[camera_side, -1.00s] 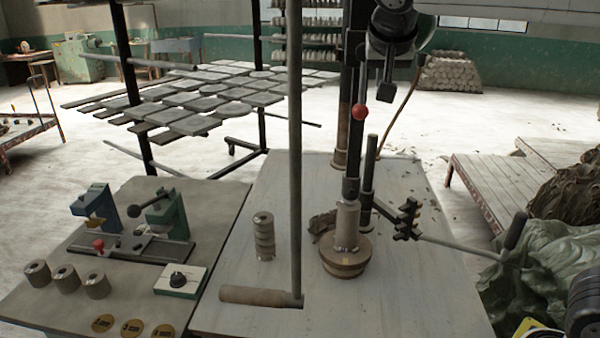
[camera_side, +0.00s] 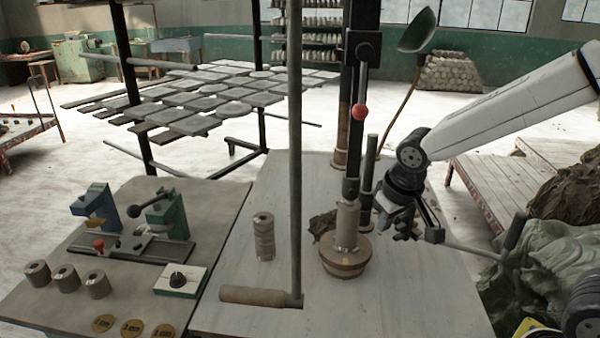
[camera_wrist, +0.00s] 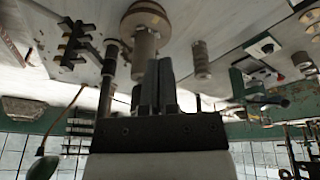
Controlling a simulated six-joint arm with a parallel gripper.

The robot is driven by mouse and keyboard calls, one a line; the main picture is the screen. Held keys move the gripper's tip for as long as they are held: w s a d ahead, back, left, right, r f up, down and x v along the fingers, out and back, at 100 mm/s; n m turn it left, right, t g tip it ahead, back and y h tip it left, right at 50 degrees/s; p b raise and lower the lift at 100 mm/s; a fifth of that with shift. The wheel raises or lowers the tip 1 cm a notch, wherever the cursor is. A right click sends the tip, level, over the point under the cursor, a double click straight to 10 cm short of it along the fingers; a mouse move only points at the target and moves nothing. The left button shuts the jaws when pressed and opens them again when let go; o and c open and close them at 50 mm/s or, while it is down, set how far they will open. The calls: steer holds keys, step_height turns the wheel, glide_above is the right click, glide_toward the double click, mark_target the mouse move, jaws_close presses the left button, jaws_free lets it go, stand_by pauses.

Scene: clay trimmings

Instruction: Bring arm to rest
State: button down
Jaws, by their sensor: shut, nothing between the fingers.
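My gripper (camera_side: 385,216) is low over the right side of the pale work table (camera_side: 410,290), with its two dark fingers pointing down and left. In the wrist view its fingers (camera_wrist: 158,75) lie together, with nothing seen between them. The gripper is to the right of the upright press with the clay-coloured cylinder (camera_side: 347,222) on a round base (camera_side: 346,262). In the side view it partly covers the black knobbed piece, which shows clearly in the wrist view (camera_wrist: 75,42). I cannot tell whether the fingers touch anything.
A stack of clay rings (camera_side: 264,236) and a dark clay scrap (camera_side: 322,225) lie left of the press. A tall grey rod (camera_side: 295,150) rises in front. The left bench (camera_side: 40,305) holds small tools and several rings. A draped green sheet (camera_side: 550,260) is at right.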

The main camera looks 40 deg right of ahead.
steer(key=s+f+n+y, duration=0.1)
steer(key=s+f, duration=0.5)
steer(key=f, duration=0.1)
steer(key=shift+s+f, duration=0.15)
stand_by(0.7)
